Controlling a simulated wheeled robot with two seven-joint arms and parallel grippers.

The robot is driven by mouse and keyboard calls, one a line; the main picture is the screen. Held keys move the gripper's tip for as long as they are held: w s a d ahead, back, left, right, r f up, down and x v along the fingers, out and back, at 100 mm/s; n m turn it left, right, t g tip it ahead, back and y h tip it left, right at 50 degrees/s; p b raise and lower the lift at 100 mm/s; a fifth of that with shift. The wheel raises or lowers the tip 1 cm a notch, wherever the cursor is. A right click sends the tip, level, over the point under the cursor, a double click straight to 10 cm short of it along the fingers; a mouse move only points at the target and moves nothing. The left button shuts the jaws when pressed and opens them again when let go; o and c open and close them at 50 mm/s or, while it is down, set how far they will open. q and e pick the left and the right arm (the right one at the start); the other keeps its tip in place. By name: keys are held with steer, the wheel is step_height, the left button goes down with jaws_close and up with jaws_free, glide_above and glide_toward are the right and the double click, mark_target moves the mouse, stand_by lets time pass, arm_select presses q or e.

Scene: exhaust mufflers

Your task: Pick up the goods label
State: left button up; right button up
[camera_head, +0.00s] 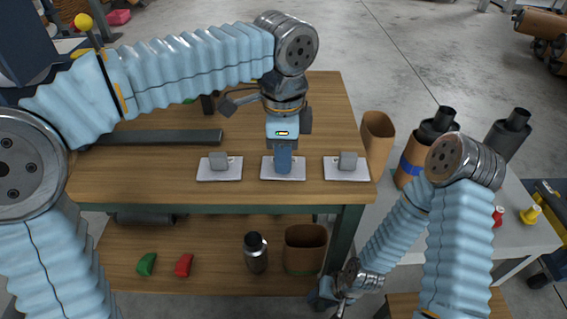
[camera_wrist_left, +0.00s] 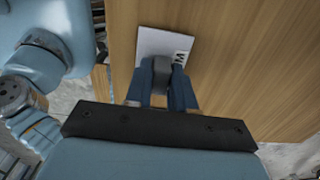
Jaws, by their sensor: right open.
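Three white goods labels with grey blocks on them lie in a row on the wooden table: a left one (camera_head: 220,175), a middle one (camera_head: 297,175) and a right one (camera_head: 346,175). My left gripper (camera_head: 283,165) points down over the middle label and hides its block in the head view. In the left wrist view, the fingers of my left gripper (camera_wrist_left: 163,85) press close on both sides of the grey block (camera_wrist_left: 161,70) on the white label (camera_wrist_left: 155,45). The label appears at table level. My right gripper (camera_head: 340,306) is open and low, beside the table's right leg.
A dark bar (camera_head: 160,137) lies on the table (camera_head: 120,180), left of the labels. A brown bin (camera_head: 376,140) stands beyond the right edge. The lower shelf holds a brown cup (camera_head: 305,247), a dark canister (camera_head: 255,252), and green and red pieces (camera_head: 184,265). Mufflers (camera_head: 508,133) stand right.

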arm_select(q)
jaws_close()
steer(key=shift+r, duration=0.4)
step_height(320, 180, up, 3)
steer(key=shift+f+p, duration=0.2)
steer(key=shift+p, duration=0.2)
steer(key=s+a+r, duration=0.3)
steer(key=s+r, duration=0.6)
steer(key=s, duration=0.4)
steer(key=shift+s+a+r, duration=0.15)
steer(key=shift+s+r, duration=0.15)
